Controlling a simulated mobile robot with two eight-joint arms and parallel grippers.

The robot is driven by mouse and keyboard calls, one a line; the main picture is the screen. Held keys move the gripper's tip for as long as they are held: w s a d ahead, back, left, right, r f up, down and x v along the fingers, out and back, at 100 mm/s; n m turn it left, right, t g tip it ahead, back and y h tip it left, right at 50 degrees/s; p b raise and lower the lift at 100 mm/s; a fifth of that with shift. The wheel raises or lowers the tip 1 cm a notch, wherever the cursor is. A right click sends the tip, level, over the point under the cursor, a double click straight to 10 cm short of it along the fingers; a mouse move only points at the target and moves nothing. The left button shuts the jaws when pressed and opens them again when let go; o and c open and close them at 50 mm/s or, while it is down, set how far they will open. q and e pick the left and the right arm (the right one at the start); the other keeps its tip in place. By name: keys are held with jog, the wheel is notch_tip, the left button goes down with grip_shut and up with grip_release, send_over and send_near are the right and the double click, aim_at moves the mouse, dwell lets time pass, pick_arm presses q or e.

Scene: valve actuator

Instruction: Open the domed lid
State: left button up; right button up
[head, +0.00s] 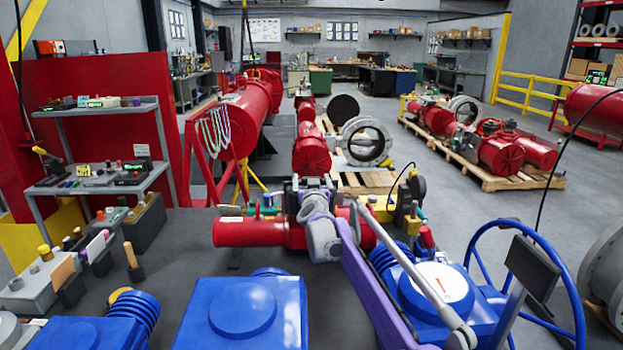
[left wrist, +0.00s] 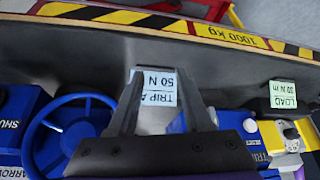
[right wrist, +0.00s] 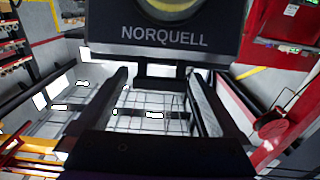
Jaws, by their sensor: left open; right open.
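I cannot tell for sure which part is the domed lid. In the head view a blue valve actuator (head: 400,290) at lower right carries a round white top (head: 440,283) with a red mark. Another blue housing (head: 200,330), with a low round cap (head: 243,312), stands at bottom centre. My right gripper (head: 312,182) is above the red cylinder, away from both. Its two fingers are apart and empty in the right wrist view (right wrist: 158,105), below a dark panel lettered NORQUELL (right wrist: 165,36). My left gripper (left wrist: 160,105) shows open in the left wrist view, with a "TRIP 50 N" label between its fingers.
A red cylinder (head: 240,232) lies across the bench. A blue handwheel (head: 575,290) stands at right. Grey blocks with handled tools (head: 40,285) crowd the left. In the left wrist view a striped "1000 kg" edge (left wrist: 215,36) crosses the top, with a blue wheel (left wrist: 45,140) at left.

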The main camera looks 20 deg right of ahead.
grip_shut()
dwell(0.6)
